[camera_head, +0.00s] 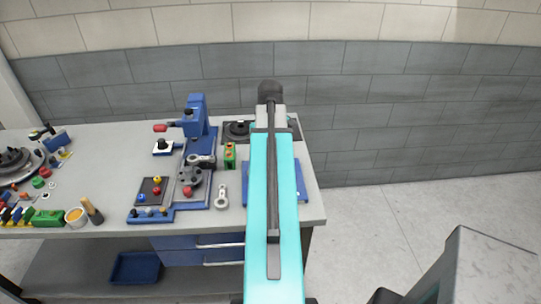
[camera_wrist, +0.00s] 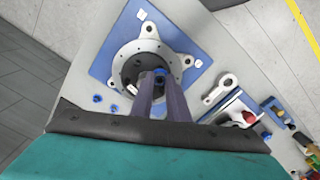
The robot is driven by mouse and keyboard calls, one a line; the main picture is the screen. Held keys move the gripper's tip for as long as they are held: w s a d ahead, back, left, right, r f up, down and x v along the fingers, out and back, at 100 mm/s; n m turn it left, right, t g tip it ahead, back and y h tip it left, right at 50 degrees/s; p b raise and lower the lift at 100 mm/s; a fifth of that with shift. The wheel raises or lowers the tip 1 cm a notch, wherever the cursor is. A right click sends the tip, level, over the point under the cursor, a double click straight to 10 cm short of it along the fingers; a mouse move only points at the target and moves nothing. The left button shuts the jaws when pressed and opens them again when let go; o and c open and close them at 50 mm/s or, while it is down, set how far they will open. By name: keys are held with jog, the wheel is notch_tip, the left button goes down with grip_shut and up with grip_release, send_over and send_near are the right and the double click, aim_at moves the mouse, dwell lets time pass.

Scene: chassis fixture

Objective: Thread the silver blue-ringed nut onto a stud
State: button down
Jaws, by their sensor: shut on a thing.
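In the wrist view my gripper (camera_wrist: 161,82) reaches out over a round grey flange (camera_wrist: 150,49). Its two dark fingers are shut on a small nut with a blue ring (camera_wrist: 160,73) at their tips. The flange has a dark centre, small holes and protruding ears, and sits on a blue plate (camera_wrist: 185,28). The fingers cover part of the flange. I cannot clearly make out a stud under the nut or tell whether the nut touches one. In the head view my arm hides the gripper and most of the blue plate (camera_head: 256,190).
Small blue pieces (camera_wrist: 97,98) lie beside the plate in the wrist view. A grey link (camera_wrist: 221,90) lies to the right. In the head view a blue press-like fixture (camera_head: 196,116) and a green block (camera_head: 230,156) stand left of my arm on the grey bench (camera_head: 100,142).

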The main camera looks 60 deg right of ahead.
jog(key=shift+f+b, duration=0.5)
jog(key=shift+f, duration=0.35)
jog(key=shift+r+n+p, duration=0.1)
jog(key=shift+n+p, duration=0.45)
jog(key=shift+n, duration=1.15)
jog(key=shift+n+p, duration=0.7)
jog(key=shift+n, duration=0.9)
jog(key=shift+n+p, duration=0.55)
jog(key=shift+n, duration=1.25)
